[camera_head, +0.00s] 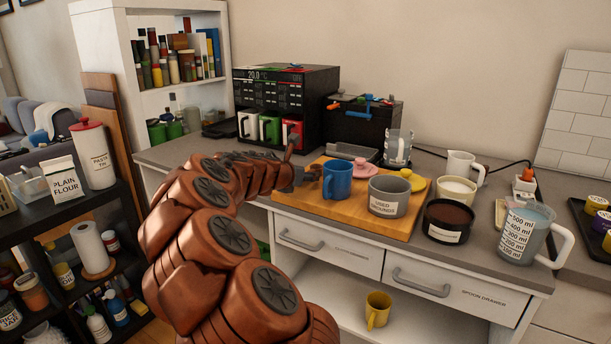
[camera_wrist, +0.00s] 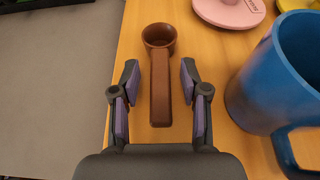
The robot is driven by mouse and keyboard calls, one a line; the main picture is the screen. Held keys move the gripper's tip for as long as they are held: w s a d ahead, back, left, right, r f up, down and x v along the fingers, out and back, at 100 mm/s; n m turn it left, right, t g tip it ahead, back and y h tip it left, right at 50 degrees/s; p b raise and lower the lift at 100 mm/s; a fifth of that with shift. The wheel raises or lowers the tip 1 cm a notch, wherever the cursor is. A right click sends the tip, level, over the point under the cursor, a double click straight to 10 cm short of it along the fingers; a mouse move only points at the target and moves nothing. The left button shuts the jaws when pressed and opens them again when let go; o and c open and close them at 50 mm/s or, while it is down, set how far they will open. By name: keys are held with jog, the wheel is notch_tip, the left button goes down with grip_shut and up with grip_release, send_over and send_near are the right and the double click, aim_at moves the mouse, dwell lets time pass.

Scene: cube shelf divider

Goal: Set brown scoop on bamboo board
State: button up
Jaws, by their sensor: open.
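The brown scoop (camera_wrist: 160,90) is on the bamboo board (camera_wrist: 208,45) near its left edge, with its round cup away from me and its handle toward me. My gripper (camera_wrist: 160,70) is open, with one finger on each side of the handle and a gap visible on both sides. In the head view my gripper (camera_head: 309,174) is at the left part of the bamboo board (camera_head: 345,217), next to the blue mug, and the scoop is mostly hidden there.
The blue mug (camera_head: 337,180) stands close to the right of my gripper. A grey grounds container (camera_head: 388,197), a pink lid (camera_head: 366,168) and a yellow lid (camera_head: 413,181) are also on the board. A dark-filled bowl (camera_head: 447,221) stands right of it. Grey counter is clear to the left.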

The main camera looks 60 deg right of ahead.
jog(key=shift+r, duration=0.15)
jog(key=shift+a+r, duration=0.1)
jog(key=shift+a, duration=0.15)
jog(key=v, duration=1.1)
jog(key=shift+a, duration=0.2)
jog(key=shift+r, duration=0.1)
